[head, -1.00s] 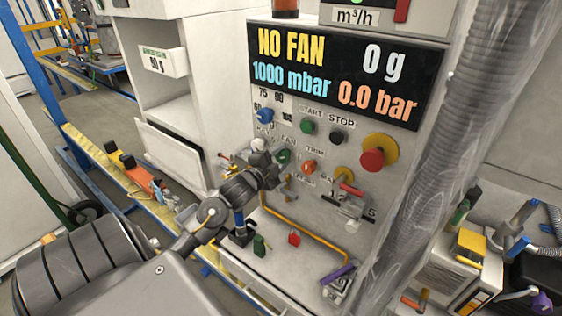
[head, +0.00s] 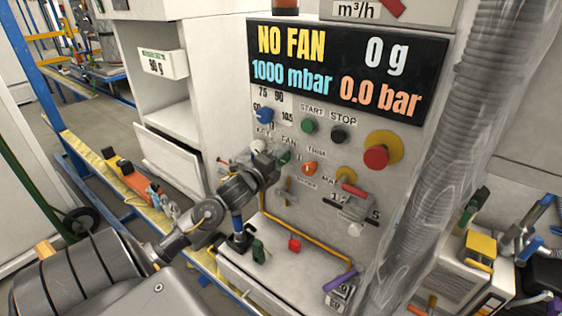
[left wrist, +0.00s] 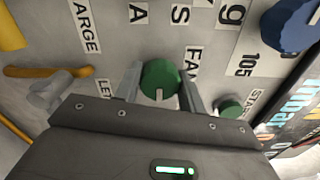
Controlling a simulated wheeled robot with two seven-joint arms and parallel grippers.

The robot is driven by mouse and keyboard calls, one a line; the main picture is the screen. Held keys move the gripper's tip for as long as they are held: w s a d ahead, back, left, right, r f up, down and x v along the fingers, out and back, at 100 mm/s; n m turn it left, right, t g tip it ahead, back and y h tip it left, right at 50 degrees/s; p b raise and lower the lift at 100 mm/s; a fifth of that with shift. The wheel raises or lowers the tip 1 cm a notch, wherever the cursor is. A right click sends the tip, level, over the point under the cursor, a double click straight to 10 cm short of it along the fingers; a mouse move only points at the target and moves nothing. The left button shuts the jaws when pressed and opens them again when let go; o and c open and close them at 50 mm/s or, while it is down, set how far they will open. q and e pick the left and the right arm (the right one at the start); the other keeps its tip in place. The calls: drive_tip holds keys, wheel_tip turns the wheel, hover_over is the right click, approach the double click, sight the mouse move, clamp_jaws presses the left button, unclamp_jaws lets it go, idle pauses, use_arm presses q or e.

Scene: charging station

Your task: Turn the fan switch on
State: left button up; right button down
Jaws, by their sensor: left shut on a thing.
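The fan switch is a round green knob beside the FAN label on the grey control panel. In the left wrist view the fan switch (left wrist: 160,78) sits between the two fingers of my left gripper (left wrist: 160,88), which is shut on it. A short white mark on the knob points toward the bottom of that picture. In the head view the fan switch (head: 285,157) is partly hidden behind my left gripper (head: 277,160). The display (head: 345,72) above reads NO FAN, 0 g, 1000 mbar and 0.0 bar. My right gripper is not in view.
A blue knob (head: 264,116), a green start button (head: 309,125), a black stop button (head: 340,136) and an orange trim knob (head: 310,168) are close by. A red emergency button (head: 376,157) sits to the right. A ribbed hose (head: 455,130) runs down the panel's right side.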

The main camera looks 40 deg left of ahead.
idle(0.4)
use_arm(q)
drive_tip(key=o, duration=1)
drive_tip(key=shift+c, duration=0.2)
drive_tip(key=shift+s+f, duration=0.1)
drive_tip(key=shift+s, duration=0.25)
drive_tip(key=s+d+b, duration=0.1)
drive_tip(key=s+b, duration=0.2)
drive_tip(key=s, duration=0.7)
drive_tip(key=shift+d, duration=0.1)
